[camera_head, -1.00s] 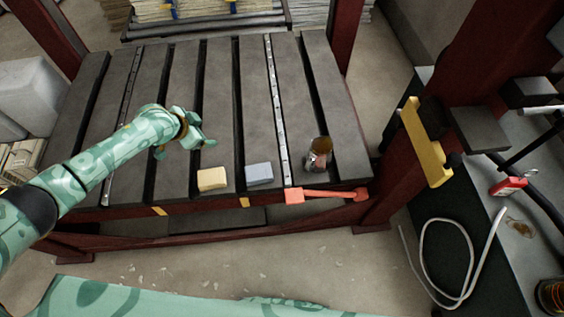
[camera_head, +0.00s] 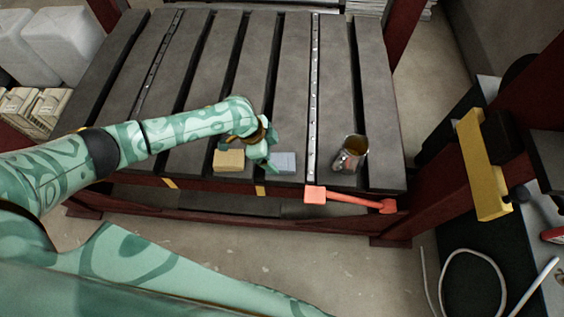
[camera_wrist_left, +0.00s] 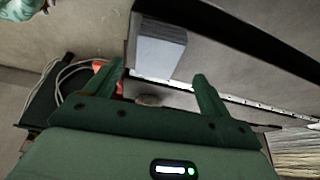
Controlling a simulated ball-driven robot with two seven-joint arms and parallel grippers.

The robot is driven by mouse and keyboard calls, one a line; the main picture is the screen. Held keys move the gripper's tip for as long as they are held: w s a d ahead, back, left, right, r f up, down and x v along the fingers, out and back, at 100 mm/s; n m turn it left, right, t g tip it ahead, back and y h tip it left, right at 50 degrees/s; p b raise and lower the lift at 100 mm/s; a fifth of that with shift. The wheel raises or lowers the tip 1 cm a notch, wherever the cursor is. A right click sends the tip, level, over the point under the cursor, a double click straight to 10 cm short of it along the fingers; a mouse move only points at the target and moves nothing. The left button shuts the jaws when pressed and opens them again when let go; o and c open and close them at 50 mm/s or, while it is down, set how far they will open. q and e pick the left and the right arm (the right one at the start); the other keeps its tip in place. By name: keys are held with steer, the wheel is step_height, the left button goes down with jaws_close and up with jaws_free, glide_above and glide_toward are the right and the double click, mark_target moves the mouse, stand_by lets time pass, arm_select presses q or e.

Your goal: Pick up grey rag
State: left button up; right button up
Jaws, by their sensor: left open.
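The grey rag (camera_head: 285,162) is a small folded blue-grey block lying flat on the slatted dark table near its front edge. My left gripper (camera_head: 270,158) is just left of it and above the table, partly over the rag's left end. In the left wrist view the grey rag (camera_wrist_left: 158,50) lies beyond the fingertips, and my left gripper (camera_wrist_left: 150,75) is open with nothing between its fingers. I cannot tell whether a finger touches the rag. My right gripper is not in view.
A yellow folded rag (camera_head: 229,160) lies just left of the grey one. A metal can (camera_head: 350,153) stands to the right. An orange-red tool (camera_head: 345,199) lies along the table's front edge. Gaps run between the table's slats (camera_head: 290,90).

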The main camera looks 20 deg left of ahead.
mark_target(279, 161)
arm_select(q)
steer(key=x, duration=0.1)
steer(key=b+x, duration=0.1)
steer(key=x, duration=0.1)
steer(key=b+x, duration=0.1)
steer(key=shift+s+d+f, duration=0.15)
steer(key=shift+s+f, duration=0.05)
steer(key=shift+f, duration=0.15)
steer(key=shift+b, duration=0.3)
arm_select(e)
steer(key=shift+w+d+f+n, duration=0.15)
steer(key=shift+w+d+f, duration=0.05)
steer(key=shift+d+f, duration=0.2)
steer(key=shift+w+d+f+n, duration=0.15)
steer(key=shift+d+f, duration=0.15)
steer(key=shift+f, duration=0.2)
arm_select(q)
steer(key=shift+r, duration=0.1)
steer(key=c, duration=1.1)
